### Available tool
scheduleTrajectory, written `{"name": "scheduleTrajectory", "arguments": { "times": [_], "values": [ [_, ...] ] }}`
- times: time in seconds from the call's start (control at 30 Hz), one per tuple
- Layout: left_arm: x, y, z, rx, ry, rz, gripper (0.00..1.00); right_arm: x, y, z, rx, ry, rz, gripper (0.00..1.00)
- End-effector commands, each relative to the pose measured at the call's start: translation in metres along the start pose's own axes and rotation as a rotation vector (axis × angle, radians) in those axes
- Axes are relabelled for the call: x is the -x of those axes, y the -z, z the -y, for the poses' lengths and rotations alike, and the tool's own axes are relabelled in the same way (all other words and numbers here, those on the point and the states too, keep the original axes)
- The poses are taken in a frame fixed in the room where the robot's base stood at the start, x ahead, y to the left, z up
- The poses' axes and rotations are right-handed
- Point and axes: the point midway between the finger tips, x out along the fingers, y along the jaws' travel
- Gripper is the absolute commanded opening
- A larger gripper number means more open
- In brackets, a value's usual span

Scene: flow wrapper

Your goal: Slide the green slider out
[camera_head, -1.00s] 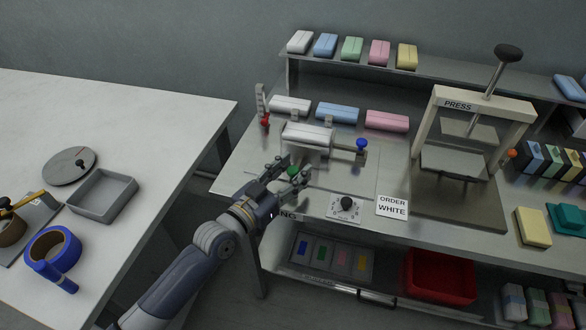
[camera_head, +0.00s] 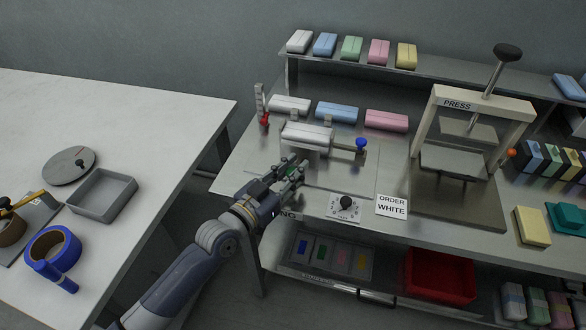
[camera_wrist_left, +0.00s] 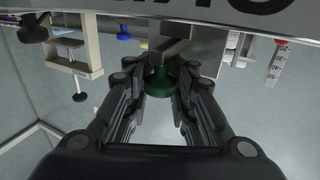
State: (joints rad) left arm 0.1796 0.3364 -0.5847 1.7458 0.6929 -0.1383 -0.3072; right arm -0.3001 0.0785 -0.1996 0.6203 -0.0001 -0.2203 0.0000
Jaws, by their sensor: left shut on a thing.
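The green slider knob (camera_wrist_left: 159,80) sits between the two fingers of my left gripper (camera_wrist_left: 160,88) in the left wrist view. The left gripper is shut on it. In the head view, my left gripper (camera_head: 290,174) is at the front left of the flow wrapper and mostly hides the green knob. The white film roll (camera_head: 307,134) lies just behind the gripper. A blue knob (camera_head: 361,144) stands to its right. My right gripper is not in view.
A dial (camera_head: 346,205) and an "ORDER WHITE" card (camera_head: 391,206) lie right of the gripper. The press (camera_head: 462,160) stands further right. A red-marked gauge (camera_head: 262,108) is at the back left. A red bin (camera_head: 440,275) sits on the lower shelf.

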Motion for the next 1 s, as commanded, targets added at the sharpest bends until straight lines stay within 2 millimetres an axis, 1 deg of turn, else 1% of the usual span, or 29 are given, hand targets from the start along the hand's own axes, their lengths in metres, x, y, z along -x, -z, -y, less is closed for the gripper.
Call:
{"name": "scheduleTrajectory", "arguments": {
  "times": [0.03, 0.1, 0.33, 0.37, 0.4, 0.43, 0.77, 0.87, 0.97, 1.0],
  "values": [
    [0.004, 0.001, 0.000, -0.002, 0.002, 0.003, 0.00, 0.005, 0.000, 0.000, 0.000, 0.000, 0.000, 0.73],
    [0.008, 0.001, -0.001, -0.003, 0.002, 0.003, 0.00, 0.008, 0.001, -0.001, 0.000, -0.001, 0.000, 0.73],
    [0.009, -0.002, -0.002, -0.001, 0.001, 0.004, 0.00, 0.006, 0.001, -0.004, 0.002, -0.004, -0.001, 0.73],
    [0.009, -0.002, -0.002, -0.001, 0.001, 0.004, 0.29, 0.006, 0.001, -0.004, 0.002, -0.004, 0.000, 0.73],
    [0.009, -0.002, -0.003, -0.001, 0.000, 0.004, 0.38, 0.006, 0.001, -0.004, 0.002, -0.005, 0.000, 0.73],
    [0.009, -0.002, -0.003, -0.001, 0.000, 0.004, 0.43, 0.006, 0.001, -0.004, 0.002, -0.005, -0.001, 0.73],
    [0.009, -0.001, -0.002, -0.001, 0.001, 0.002, 0.43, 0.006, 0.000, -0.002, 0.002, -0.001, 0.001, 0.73],
    [0.016, -0.002, -0.002, -0.001, 0.001, 0.003, 0.43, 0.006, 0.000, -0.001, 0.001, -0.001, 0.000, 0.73],
    [0.031, -0.002, -0.003, -0.001, 0.001, 0.004, 0.43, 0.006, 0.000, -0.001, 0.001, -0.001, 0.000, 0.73],
    [0.040, -0.002, -0.002, -0.002, 0.001, 0.005, 0.43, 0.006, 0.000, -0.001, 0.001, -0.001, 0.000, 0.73]
  ]
}}
